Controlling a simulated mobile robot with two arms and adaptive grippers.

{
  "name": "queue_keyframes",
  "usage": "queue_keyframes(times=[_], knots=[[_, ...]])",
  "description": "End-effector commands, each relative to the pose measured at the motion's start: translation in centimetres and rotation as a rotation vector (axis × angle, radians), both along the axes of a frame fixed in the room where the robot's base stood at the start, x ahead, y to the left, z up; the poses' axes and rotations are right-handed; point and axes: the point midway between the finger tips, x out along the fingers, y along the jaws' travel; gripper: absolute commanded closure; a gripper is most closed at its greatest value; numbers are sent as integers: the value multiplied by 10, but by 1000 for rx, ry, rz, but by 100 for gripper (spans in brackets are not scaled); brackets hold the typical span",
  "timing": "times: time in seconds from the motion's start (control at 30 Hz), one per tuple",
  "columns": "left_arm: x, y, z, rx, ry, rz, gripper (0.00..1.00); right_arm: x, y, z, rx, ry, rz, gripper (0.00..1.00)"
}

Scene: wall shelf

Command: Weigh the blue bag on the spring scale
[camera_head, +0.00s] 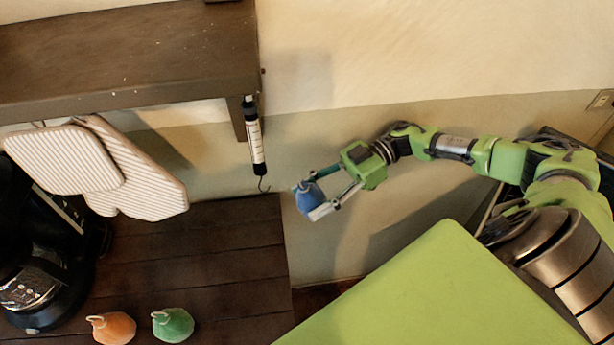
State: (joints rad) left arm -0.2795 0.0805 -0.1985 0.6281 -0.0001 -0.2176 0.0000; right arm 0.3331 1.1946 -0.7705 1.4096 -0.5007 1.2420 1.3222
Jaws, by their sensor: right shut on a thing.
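The blue bag (310,199) is held between the fingers of my right gripper (318,198), which is shut on it. The bag is in the air, just right of the dark counter's edge. The spring scale (256,136) is a white and black tube hanging upright from the right end of the wall shelf. Its hook (263,185) hangs free at the bottom, a short way left of the bag and slightly higher in the picture. Bag and hook look apart. My left gripper is not in view.
The wooden shelf (130,60) spans the upper left. Oven mitts (140,178) hang below it, beside a black coffee machine (45,250). An orange bag (112,327) and a green bag (173,324) stand on the dark counter (210,250). The counter below the scale is clear.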

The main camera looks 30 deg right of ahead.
Motion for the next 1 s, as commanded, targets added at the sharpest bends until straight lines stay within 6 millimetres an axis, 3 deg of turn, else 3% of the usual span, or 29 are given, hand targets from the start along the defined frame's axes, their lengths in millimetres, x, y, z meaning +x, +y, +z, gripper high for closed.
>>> queue_keyframes(times=[0.1,0.27,0.37,0.63,1.0], knots=[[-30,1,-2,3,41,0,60,1,0,1,2,-1,0,80],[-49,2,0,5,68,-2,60,1,-1,2,-3,-5,1,80],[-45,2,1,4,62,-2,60,2,2,1,-3,-6,3,80],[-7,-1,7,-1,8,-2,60,9,16,1,-4,-7,3,80],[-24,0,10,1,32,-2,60,18,36,0,-3,-6,3,80]])
